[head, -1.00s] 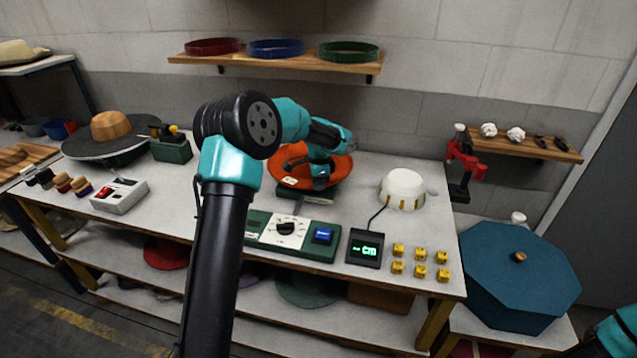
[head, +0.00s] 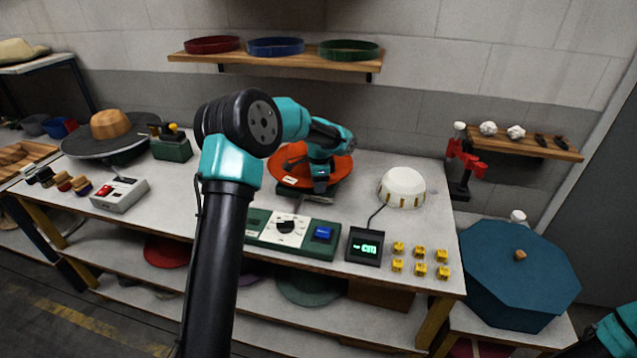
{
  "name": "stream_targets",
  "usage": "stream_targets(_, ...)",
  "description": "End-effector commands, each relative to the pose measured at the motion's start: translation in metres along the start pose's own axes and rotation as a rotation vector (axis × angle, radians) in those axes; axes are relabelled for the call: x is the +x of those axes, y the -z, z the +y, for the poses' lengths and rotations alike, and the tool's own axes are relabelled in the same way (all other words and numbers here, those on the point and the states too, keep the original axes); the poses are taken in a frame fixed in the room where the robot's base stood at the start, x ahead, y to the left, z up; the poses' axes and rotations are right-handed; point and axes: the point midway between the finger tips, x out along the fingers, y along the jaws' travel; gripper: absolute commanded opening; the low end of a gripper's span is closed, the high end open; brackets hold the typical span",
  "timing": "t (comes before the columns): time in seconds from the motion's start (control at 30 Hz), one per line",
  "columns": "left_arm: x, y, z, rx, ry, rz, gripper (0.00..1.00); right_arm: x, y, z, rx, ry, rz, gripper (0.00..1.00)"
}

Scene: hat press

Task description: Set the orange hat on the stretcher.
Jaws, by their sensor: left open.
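The orange hat (head: 289,173) sits on a dark press base at the back middle of the bench, partly hidden behind my left arm. My left gripper (head: 320,188) is over the right front part of the hat's brim, pointing down. It is open; whether it touches the brim cannot be told. The stretcher appears to be the white dome (head: 403,185) with wooden slots, right of the hat, with nothing on it. A cable joins it to a small green "cm" display (head: 366,246). My right gripper is out of view.
A green control panel (head: 294,234) with a dial and blue button stands in front of the hat. Several yellow blocks (head: 420,252) lie right of the display. A red clamp (head: 463,160) stands at the bench's right end. Bench between hat and dome is clear.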

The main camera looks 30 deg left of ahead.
Motion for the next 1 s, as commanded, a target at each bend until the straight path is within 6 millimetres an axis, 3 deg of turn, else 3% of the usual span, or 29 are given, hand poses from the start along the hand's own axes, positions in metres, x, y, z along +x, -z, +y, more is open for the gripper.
stream_targets(0.17, -0.004, 0.0, 0.0, 0.0, 0.001, 0.0, 0.4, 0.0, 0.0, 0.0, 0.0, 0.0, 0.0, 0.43)
stream_targets(0.37, -0.026, 0.0, 0.0, 0.001, 0.002, 0.001, 0.4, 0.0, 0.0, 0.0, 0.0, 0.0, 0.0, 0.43)
stream_targets(1.0, -0.147, 0.0, 0.0, -0.001, 0.002, 0.002, 0.4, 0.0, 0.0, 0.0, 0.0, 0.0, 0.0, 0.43)
